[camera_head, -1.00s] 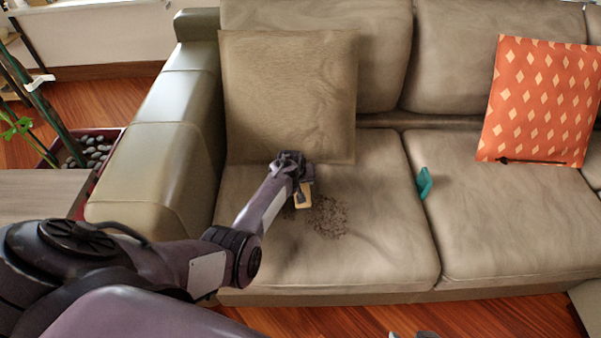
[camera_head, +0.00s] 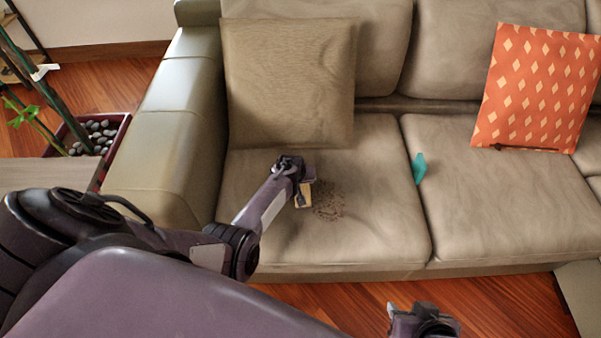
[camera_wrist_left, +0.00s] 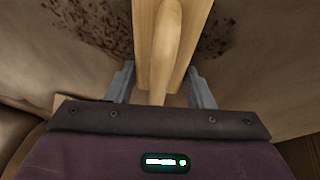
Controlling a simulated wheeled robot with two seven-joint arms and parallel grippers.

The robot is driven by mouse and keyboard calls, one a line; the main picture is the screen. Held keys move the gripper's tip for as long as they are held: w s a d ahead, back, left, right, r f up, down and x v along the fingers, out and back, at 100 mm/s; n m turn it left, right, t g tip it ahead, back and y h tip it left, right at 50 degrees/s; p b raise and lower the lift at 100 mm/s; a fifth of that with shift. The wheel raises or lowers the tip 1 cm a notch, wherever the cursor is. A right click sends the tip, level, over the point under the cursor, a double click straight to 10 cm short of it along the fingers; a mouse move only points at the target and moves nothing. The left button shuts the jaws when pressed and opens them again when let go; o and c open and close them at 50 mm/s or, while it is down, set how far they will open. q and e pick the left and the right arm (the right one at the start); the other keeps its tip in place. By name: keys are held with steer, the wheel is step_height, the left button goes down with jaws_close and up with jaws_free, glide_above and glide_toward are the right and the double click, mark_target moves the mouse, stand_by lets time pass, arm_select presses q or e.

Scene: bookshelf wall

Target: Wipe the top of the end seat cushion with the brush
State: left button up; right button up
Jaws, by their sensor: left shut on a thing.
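The end seat cushion (camera_head: 375,165) is the beige left seat of the sofa, with a patch of dark crumbs (camera_head: 328,205) on its top. My left gripper (camera_head: 303,188) is over this cushion, shut on a wooden brush (camera_head: 304,198). In the left wrist view, the brush (camera_wrist_left: 158,45) is between the two grey fingers of my left gripper (camera_wrist_left: 161,88). Dark crumbs (camera_wrist_left: 92,28) show on both sides of it. The brush's underside is hidden, so contact with the cushion cannot be told. My right gripper (camera_head: 424,320) is low in the head view, away from the sofa; its jaws are unclear.
A beige pillow (camera_head: 288,85) leans at the back of the end seat, beside the armrest (camera_head: 165,150). A teal object (camera_head: 418,168) is at the seam between the seats. An orange pillow (camera_head: 535,90) is at right. Wooden floor (camera_head: 495,300) is clear in front.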

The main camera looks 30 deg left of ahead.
arm_select(q)
steer(key=shift+s+d+p, duration=0.45)
steer(key=shift+s+d, duration=0.05)
steer(key=shift+s, duration=0.25)
steer(key=shift+s+d+r+p, duration=0.1)
steer(key=shift+s+d+p, duration=0.2)
steer(key=shift+s+p, duration=0.25)
steer(key=shift+s+d+p, duration=0.25)
steer(key=shift+s+p, duration=0.15)
steer(key=shift+p, duration=0.1)
steer(key=shift+s+d+p, duration=0.3)
steer(key=shift+s+p, duration=0.05)
steer(key=shift+s, duration=0.15)
steer(key=shift+s+d+p, duration=0.35)
steer(key=shift+s+p, duration=0.15)
steer(key=shift+s, duration=0.05)
steer(key=shift+s+d+p, duration=0.3)
steer(key=shift+s+p, duration=0.2)
steer(key=shift+s+d, duration=0.25)
steer(key=shift+s, duration=0.15)
